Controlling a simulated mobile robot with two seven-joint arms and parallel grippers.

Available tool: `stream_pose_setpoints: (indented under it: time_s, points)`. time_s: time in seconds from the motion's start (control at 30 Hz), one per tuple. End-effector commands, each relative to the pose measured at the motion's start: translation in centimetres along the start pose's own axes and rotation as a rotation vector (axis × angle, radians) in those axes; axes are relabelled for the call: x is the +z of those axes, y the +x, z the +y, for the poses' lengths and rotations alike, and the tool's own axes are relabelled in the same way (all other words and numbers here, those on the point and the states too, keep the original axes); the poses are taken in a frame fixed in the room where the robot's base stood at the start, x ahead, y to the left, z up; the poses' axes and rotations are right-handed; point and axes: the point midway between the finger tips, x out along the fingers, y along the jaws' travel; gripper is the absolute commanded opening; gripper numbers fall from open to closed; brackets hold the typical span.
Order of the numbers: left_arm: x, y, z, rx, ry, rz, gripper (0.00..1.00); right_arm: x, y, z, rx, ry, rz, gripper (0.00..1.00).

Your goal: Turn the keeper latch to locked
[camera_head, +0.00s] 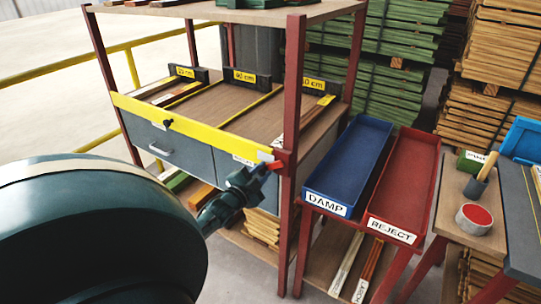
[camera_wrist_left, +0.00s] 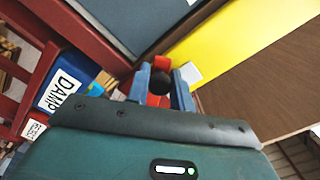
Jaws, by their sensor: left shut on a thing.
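The keeper latch (camera_head: 277,164) is a small red piece on the rack's front right post, at the right end of the yellow bar (camera_head: 190,128). The bar lies across the front of the rack shelf. My left gripper (camera_head: 262,170) is at the latch, its jaws shut on it. In the left wrist view the red latch (camera_wrist_left: 161,63) shows between and beyond the two blue-grey fingers (camera_wrist_left: 161,84), with a dark round knob between them. The fingers hide part of the latch, so its exact angle is hard to tell. My right gripper is not in view.
A blue DAMP tray (camera_head: 348,165) and a red REJECT tray (camera_head: 410,185) stand right of the rack. Grey drawers (camera_head: 165,150) sit below the bar. A bench with a red-topped can (camera_head: 474,218) is at far right. Timber stacks stand behind.

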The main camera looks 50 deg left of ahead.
Motion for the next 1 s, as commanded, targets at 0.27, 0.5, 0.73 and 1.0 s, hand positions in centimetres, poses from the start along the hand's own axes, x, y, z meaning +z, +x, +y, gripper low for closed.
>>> stream_pose_setpoints:
  time_s: [0.27, 0.5, 0.73, 1.0]
  points:
    - [0.1, 0.1, -1.8, 0.002, 0.262, 0.001, 0.0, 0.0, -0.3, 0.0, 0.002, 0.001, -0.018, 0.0]
    - [-0.2, 0.1, -2.7, 0.002, 0.451, 0.001, 0.0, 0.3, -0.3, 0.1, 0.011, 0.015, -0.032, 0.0]
    - [-0.6, 0.1, -3.3, 0.001, 0.573, 0.002, 0.0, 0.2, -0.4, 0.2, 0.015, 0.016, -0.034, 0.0]
    - [-0.7, 0.1, -3.6, 0.001, 0.637, 0.001, 0.0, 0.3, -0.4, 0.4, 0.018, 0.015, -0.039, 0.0]
